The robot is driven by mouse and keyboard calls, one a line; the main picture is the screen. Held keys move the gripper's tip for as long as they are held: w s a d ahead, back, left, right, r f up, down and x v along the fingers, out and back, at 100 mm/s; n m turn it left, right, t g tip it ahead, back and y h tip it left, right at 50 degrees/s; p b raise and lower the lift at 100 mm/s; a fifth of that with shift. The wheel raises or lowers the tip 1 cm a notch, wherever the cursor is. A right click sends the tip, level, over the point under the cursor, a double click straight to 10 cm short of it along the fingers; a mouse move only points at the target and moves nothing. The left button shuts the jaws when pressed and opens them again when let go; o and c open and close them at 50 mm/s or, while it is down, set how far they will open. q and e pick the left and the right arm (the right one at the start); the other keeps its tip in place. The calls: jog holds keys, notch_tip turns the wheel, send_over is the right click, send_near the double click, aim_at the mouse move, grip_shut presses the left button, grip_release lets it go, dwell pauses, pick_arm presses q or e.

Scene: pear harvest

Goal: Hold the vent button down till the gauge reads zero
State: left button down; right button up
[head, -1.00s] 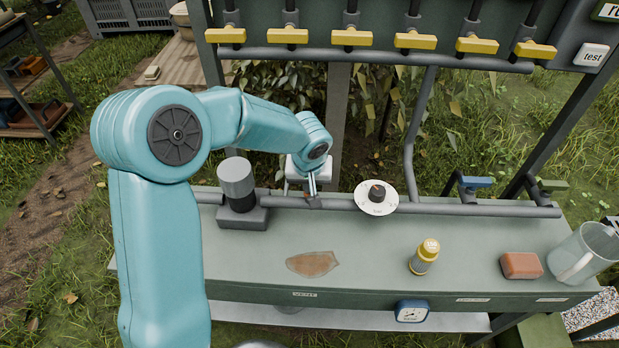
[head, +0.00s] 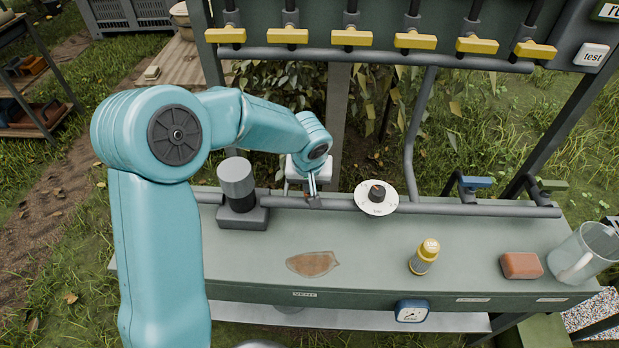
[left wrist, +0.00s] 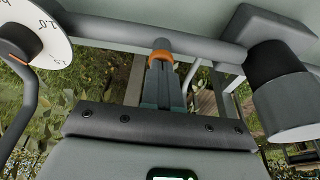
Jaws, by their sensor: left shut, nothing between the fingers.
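My left gripper (head: 313,188) reaches over the bench to the pipe at its back edge. Its fingers are shut with nothing between them. In the left wrist view, the shut fingers (left wrist: 165,88) end at a small grey stub with an orange ring (left wrist: 162,52) on the pipe, which may be the vent button. The tips look to be at it, but I cannot tell whether it is pressed. A "VENT" label (head: 304,294) is on the bench front. A blue-rimmed gauge (head: 411,311) hangs on the bench's front edge; its reading is too small to make out. My right gripper is out of view.
A white dial with a black knob (head: 376,198) sits right of the gripper, and a grey cylinder (head: 237,180) left of it. On the bench (head: 375,270) are a brown flat piece (head: 313,263), yellow bottle (head: 424,257), red-brown block (head: 521,265) and clear jug (head: 586,252). Yellow valve handles (head: 352,37) hang above.

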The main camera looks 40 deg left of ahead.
pick_arm(q)
jog(key=shift+s+d+f, duration=0.1)
jog(key=shift+s+f, duration=0.1)
jog(key=shift+f, duration=0.2)
jog(key=r+p, duration=0.2)
jog(key=r, duration=0.1)
jog(key=r+p, duration=0.1)
jog(key=r, duration=0.1)
jog(key=shift+w+a, duration=0.25)
jog(key=shift+w, duration=0.1)
jog(key=v, duration=0.9)
jog(key=shift+d+r+b, duration=0.2)
jog(key=shift+r+b, duration=0.2)
jog(key=shift+s, duration=0.15)
